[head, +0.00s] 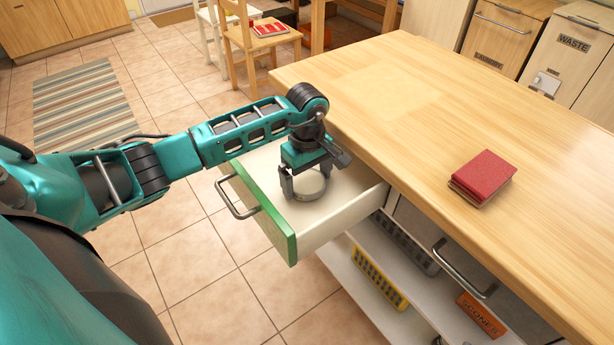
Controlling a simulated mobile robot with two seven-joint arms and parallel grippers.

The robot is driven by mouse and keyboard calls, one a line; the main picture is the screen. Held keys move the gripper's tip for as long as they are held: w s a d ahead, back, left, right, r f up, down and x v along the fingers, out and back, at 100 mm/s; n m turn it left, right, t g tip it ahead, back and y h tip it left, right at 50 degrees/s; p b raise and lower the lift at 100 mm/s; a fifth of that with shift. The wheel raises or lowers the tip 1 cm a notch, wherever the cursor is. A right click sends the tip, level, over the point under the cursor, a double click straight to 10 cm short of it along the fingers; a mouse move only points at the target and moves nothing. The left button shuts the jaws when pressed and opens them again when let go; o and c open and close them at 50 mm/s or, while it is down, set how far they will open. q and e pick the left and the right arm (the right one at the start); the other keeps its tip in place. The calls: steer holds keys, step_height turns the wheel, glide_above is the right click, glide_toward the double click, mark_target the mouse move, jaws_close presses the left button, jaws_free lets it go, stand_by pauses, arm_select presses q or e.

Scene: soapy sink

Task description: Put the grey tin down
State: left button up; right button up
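The grey tin (309,186) is a small round tin low in the open drawer (338,222) with a green front. My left gripper (306,188) points down over the drawer, with its fingers on either side of the tin. The fingers look close against the tin's sides. The tin seems to be at the drawer floor, but I cannot tell whether it touches it. The top of the tin is partly hidden by the gripper. My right gripper is not in view.
The wooden worktop (440,110) is mostly clear, with a red book (482,176) on it. A yellow basket (378,279) and an orange scones box (481,315) sit on the shelf below. A wooden chair (262,45) stands behind.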

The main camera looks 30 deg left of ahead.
mark_target(307, 182)
arm_select(q)
steer(key=shift+r, duration=0.1)
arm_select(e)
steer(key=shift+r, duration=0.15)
arm_select(q)
steer(key=shift+r, duration=0.15)
step_height(307, 182, up, 12)
steer(key=shift+f+p, duration=0.1)
steer(key=shift+p, duration=0.65)
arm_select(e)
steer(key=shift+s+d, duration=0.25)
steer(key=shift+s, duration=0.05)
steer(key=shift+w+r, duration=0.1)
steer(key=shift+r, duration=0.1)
arm_select(q)
steer(key=shift+s, duration=0.1)
